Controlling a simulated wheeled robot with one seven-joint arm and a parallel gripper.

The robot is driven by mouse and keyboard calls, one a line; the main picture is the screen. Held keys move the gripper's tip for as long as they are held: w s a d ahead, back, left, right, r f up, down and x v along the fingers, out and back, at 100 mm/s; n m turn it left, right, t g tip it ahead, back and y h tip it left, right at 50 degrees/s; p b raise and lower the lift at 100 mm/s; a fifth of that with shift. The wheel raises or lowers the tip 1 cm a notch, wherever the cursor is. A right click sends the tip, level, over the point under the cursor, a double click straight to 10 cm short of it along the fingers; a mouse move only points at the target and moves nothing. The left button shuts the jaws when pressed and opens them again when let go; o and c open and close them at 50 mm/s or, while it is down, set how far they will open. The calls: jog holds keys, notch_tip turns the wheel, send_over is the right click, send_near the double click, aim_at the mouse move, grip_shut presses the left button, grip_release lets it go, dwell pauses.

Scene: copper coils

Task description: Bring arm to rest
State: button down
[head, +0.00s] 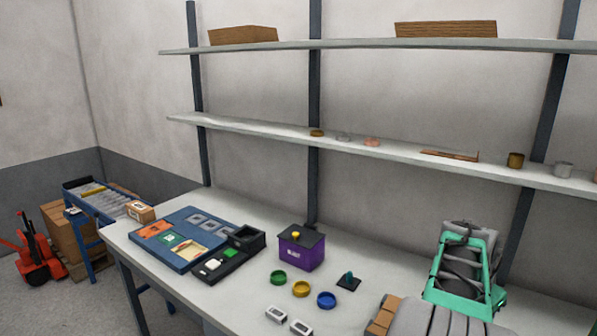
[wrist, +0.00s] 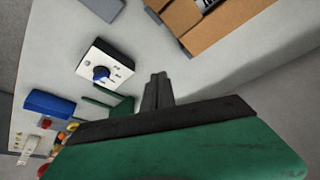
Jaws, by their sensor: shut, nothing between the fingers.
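My gripper (wrist: 157,92) shows in the wrist view as two dark fingers pressed together, with nothing between them. The fingers stick out past the dark edge of the green gripper body, which fills the lower part of that view. A white panel with a blue knob lies up and to the left of the fingertips, apart from them. In the head view I cannot make out the fingers. The teal and grey structure at the lower right there looks like part of my arm, folded over the worktable (head: 225,275).
The worktable holds a purple box (head: 301,249), a blue board (head: 180,240), a black tray (head: 226,262) and green, yellow and blue rings. Shelves (head: 375,149) run behind it. The wrist view shows the knob panel (wrist: 104,66), cardboard (wrist: 210,25) and a blue block (wrist: 48,104).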

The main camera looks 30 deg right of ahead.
jog(key=w+a+r+n+t+y, duration=0.15)
jog(key=w+a+n, duration=0.45)
jog(key=a, duration=0.7)
jog(key=w+a+n+t, duration=0.2)
jog(key=w+a+n, duration=0.2)
jog(key=w+a, duration=0.7)
jog(key=s+a+f+n+y, duration=0.1)
jog(key=s+a+n, duration=0.2)
jog(key=a, duration=0.9)
jog(key=s+a+f+n+y, duration=0.2)
jog(key=a+n, duration=0.4)
jog(key=a, duration=0.6)
jog(key=shift+s+f, duration=0.15)
jog(key=shift+s, duration=0.75)
